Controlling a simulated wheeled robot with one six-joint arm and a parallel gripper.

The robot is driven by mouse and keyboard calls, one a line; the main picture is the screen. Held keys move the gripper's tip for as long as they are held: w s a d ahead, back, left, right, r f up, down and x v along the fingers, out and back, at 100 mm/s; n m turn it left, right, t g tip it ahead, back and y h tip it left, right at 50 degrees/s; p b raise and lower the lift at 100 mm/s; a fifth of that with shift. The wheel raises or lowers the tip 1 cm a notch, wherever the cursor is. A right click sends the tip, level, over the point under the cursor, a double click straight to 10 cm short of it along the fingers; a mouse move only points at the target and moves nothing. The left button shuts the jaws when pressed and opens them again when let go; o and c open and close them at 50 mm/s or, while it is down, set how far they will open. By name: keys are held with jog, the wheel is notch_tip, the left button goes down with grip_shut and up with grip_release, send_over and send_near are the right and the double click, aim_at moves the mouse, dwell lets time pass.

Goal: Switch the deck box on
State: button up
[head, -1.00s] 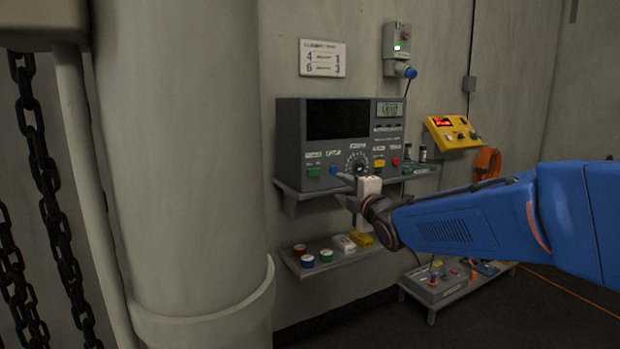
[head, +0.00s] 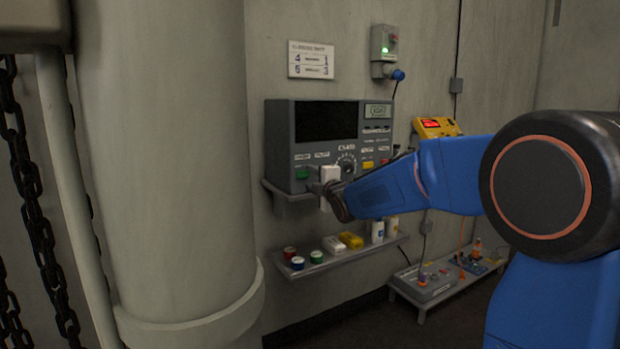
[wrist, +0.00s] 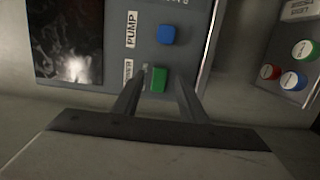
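The grey box with a dark screen (head: 325,121) stands on the upper wall shelf; I take it for the deck box. Its green button (head: 302,173) is at the front lower left, and it also shows in the wrist view (wrist: 158,79) beside a partly hidden label. A blue button (wrist: 167,34) labelled PUMP sits beside it. My gripper (head: 313,184) is in front of the box's lower left. In the wrist view its two fingers (wrist: 160,92) are apart, with the green button between their tips and nothing held. Whether they touch the panel I cannot tell.
A lower shelf (head: 340,262) holds red, blue and green capped jars and white and yellow blocks. A yellow box (head: 437,126) is on the wall to the right. A thick column (head: 165,150) stands left. A low bench (head: 422,300) carries another grey box.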

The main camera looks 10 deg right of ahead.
jog(key=shift+w+a, duration=0.15)
jog(key=shift+w, duration=0.9)
jog(key=shift+c, duration=0.6)
grip_shut()
jog(key=shift+w+d+r+n+g+y, duration=0.1)
jog(key=shift+d+n+g+y, duration=0.05)
jog(key=shift+n+y, duration=0.3)
jog(key=shift+w+d+r+n+g+y, duration=0.15)
jog(key=shift+n+y, duration=0.1)
jog(key=shift+y, duration=0.3)
jog(key=shift+f+n+y, duration=0.2)
jog(key=shift+n+y, duration=0.2)
jog(key=shift+y, duration=0.2)
jog(key=shift+o, duration=0.6)
grip_release()
jog(key=shift+s, duration=0.15)
